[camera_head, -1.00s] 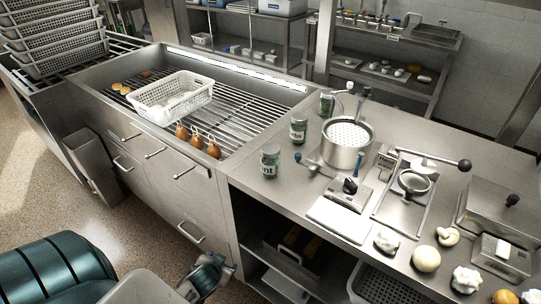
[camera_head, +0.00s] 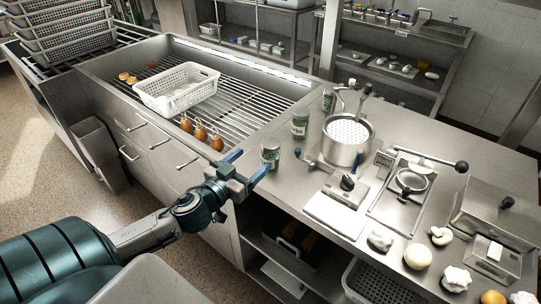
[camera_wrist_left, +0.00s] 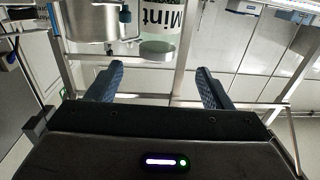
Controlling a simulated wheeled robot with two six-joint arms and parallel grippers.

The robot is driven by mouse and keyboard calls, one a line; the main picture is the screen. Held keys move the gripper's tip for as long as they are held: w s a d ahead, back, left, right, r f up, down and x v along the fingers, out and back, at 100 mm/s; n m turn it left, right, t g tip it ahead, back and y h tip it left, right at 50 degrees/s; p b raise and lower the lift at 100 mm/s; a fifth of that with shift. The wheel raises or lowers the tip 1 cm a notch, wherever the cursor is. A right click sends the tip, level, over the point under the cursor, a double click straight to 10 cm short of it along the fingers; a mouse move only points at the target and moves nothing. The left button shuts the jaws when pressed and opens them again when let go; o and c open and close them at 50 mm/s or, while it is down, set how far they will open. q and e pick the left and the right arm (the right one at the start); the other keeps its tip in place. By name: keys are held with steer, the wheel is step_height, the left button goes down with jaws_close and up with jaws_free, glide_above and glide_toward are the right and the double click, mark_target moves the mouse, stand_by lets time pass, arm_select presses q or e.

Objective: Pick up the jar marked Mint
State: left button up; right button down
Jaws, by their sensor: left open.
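The jar marked Mint (camera_head: 270,157) stands upright near the counter's left front edge, a clear jar with green contents. In the left wrist view the Mint jar (camera_wrist_left: 163,20) shows its label beyond the fingers, cut off at the top edge. My left gripper (camera_head: 247,168) is open and empty, just left of the jar and apart from it. Its two dark blue fingers (camera_wrist_left: 160,88) are spread in the left wrist view. My right gripper is not in view.
Two similar jars stand behind, one labelled in part (camera_head: 299,124) and one farther back (camera_head: 328,101). A steel pot (camera_head: 347,142) stands to the right. A white perforated basket (camera_head: 177,90) and several brown items (camera_head: 200,132) lie on the grate at left.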

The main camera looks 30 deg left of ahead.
mark_target(276, 140)
arm_select(q)
steer(key=shift+w+r, duration=0.15)
steer(key=shift+w, duration=0.15)
steer(key=shift+w+d+p, duration=0.15)
steer(key=shift+w+p, duration=0.3)
steer(key=shift+w, duration=0.85)
steer(key=shift+w+d+p, duration=0.1)
steer(key=shift+w+p, duration=0.3)
steer(key=shift+w, duration=0.85)
steer(key=shift+w+r+p, duration=0.1)
steer(key=shift+w+p, duration=0.3)
steer(key=shift+w, duration=0.2)
steer(key=shift+w+d+p, duration=0.15)
steer(key=shift+w+p, duration=0.45)
steer(key=shift+w, duration=1.35)
steer(key=c, duration=1.2)
